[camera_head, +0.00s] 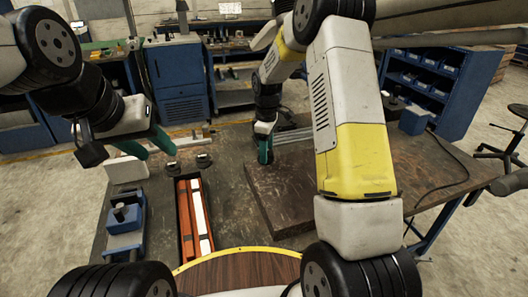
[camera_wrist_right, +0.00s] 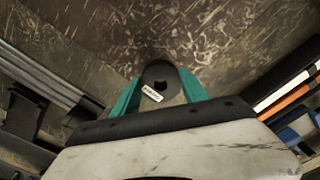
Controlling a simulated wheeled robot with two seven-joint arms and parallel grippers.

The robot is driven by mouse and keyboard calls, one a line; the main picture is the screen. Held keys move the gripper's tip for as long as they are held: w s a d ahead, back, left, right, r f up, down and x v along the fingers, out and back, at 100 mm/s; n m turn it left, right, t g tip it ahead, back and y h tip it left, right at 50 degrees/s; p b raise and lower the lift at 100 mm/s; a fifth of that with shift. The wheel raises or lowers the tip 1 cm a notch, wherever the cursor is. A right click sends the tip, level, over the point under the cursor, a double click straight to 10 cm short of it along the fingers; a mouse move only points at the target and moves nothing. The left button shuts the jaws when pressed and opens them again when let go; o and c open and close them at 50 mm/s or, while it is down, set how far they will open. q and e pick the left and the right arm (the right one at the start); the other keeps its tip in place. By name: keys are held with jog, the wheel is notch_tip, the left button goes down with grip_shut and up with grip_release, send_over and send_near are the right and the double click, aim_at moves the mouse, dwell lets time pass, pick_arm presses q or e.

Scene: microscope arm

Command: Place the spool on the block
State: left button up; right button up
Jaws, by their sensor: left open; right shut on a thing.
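My right gripper (camera_head: 265,150) is over the far left part of a large dark brown slab, the block (camera_head: 290,205), on the workbench. In the right wrist view the gripper (camera_wrist_right: 160,92) has its teal fingers shut on the spool (camera_wrist_right: 156,73), a dark round piece with a central hole and a small white label. The slab's worn brown top seems to lie beneath it; I cannot tell whether the spool touches it. In the head view the spool cannot be made out. My left gripper (camera_head: 149,146) is open and empty above the bench's left side.
A red-orange tray (camera_head: 184,218) with a white bar lies left of the slab. A blue vise (camera_head: 124,218) and a pale box (camera_head: 126,170) stand further left. Metal rods (camera_head: 293,135) lie behind the slab, and a blue box (camera_head: 413,121) stands back right. My right arm hides part of the slab.

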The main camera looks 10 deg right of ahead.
aim_at(269, 155)
jog(key=shift+s+d+f, duration=0.1)
jog(key=shift+s+d, duration=0.3)
jog(key=shift+s, duration=0.45)
jog(key=shift+s+f, duration=0.1)
jog(key=shift+f, duration=1.65)
jog(key=shift+f, duration=0.1)
jog(key=o, duration=1.5)
